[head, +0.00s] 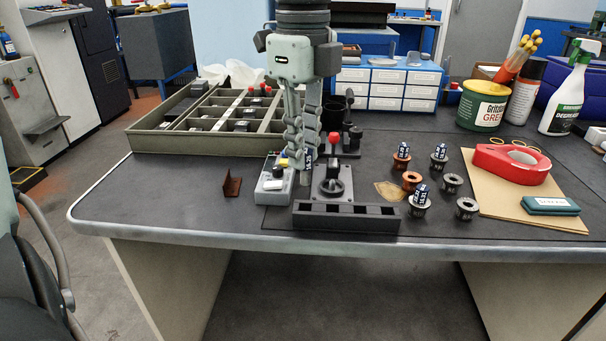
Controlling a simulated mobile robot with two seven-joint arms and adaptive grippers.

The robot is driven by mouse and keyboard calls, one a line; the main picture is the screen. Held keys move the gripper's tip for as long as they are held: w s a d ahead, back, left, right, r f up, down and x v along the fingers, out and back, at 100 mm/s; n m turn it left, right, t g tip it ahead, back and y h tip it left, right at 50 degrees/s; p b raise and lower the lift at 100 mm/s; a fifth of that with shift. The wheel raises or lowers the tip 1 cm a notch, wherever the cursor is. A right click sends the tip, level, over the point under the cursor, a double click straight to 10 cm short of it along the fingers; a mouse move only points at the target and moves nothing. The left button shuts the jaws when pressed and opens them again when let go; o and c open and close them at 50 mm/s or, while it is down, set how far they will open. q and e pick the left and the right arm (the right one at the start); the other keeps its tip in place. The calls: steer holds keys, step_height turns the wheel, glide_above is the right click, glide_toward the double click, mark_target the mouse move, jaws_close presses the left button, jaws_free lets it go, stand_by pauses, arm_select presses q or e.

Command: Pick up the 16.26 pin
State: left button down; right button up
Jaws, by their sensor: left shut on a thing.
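My left gripper (301,158) points straight down over the front middle of the bench and is shut on a thin pin with a dark blue and white label (308,160). The pin's lower end shows just below the fingertips; whether it touches anything beneath is unclear. Other labelled pins stand upright in round collars to the right: one at the back (403,150), one beside it (439,152), and one in front (421,193). The label numbers are too small to read, so I cannot tell which is 16.26. My right gripper is not in view.
A small grey device (274,187) and a dark plate with a knob (333,186) are close below the gripper. A dark slotted block (346,217) lies in front. A divided tray (160,141) is behind left. Empty collars (466,208) and red tape (511,166) are right. The left front bench is mostly clear.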

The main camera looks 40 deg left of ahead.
arm_select(q)
step_height(320, 180, up, 21)
steer(key=p, duration=0.1)
steer(key=shift+f, duration=0.15)
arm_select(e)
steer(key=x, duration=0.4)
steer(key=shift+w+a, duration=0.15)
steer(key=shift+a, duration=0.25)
arm_select(q)
steer(key=shift+f, duration=0.1)
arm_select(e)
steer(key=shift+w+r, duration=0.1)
